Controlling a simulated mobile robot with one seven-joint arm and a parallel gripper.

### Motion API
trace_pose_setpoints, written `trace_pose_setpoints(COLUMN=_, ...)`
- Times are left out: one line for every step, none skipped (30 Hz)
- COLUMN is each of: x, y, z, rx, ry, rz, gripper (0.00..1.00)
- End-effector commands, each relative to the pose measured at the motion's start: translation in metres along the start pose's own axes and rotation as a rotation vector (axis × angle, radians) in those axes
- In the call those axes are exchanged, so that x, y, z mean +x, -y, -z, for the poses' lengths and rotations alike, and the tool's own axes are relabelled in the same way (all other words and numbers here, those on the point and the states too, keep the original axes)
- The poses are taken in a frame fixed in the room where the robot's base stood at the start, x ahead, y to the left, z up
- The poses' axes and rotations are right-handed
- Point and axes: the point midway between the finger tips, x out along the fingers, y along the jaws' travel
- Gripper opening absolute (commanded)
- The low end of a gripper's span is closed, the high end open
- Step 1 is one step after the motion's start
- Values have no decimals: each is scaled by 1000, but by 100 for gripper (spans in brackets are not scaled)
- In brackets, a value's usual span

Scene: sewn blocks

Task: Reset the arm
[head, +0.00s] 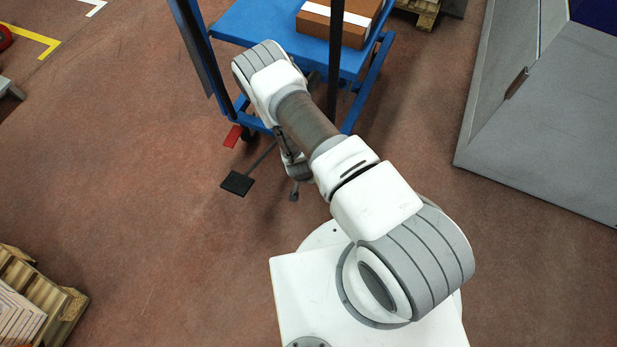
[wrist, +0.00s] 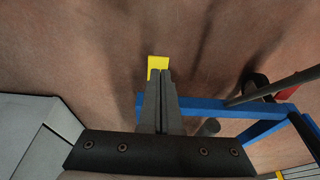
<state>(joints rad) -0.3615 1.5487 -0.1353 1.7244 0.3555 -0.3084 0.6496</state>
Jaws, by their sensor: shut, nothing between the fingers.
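My arm reaches from its white base up and away to the blue cart (head: 228,22) in the head view, bending down at its far end. My gripper (wrist: 160,74) shows in the wrist view with its two dark fingers together and nothing between them. In the head view the arm mostly hides the gripper. The fingers point over the red-brown floor (wrist: 80,50). A small yellow patch (wrist: 158,61) shows just past the fingertips; I cannot tell whether it is on the floor.
A brown box (head: 333,27) with a white stripe sits on the cart. The cart's blue frame (wrist: 265,109) is right of the fingers. A grey panelled structure (head: 550,120) stands at right. A wooden pallet (head: 45,300) is at lower left. Floor on the left is largely clear.

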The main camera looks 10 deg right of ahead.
Motion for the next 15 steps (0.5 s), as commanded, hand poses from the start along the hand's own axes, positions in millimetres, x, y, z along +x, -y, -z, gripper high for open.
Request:
trace_pose_setpoints(x=0, y=0, z=0, rx=0, ry=0, rz=0, gripper=0)
trace_pose_setpoints(x=0, y=0, z=0, rx=0, ry=0, rz=0, gripper=0)
trace_pose_setpoints(x=0, y=0, z=0, rx=0, ry=0, rz=0, gripper=0)
trace_pose_setpoints(x=0, y=0, z=0, rx=0, ry=0, rz=0, gripper=0)
trace_pose_setpoints(x=0, y=0, z=0, rx=0, ry=0, rz=0, gripper=0)
trace_pose_setpoints(x=0, y=0, z=0, rx=0, ry=0, rz=0, gripper=0)
trace_pose_setpoints(x=0, y=0, z=0, rx=0, ry=0, rz=0, gripper=0)
trace_pose_setpoints(x=0, y=0, z=0, rx=0, ry=0, rz=0, gripper=0)
trace_pose_setpoints(x=0, y=0, z=0, rx=0, ry=0, rz=0, gripper=0)
trace_pose_setpoints(x=0, y=0, z=0, rx=0, ry=0, rz=0, gripper=0)
trace_pose_setpoints(x=0, y=0, z=0, rx=0, ry=0, rz=0, gripper=0)
trace_pose_setpoints(x=-1, y=1, z=1, rx=0, ry=0, rz=1, gripper=0)
trace_pose_setpoints(x=-2, y=2, z=3, rx=0, ry=0, rz=3, gripper=0)
trace_pose_setpoints(x=-5, y=4, z=5, rx=0, ry=1, rz=5, gripper=0)
trace_pose_setpoints(x=-10, y=9, z=9, rx=0, ry=1, rz=11, gripper=0)
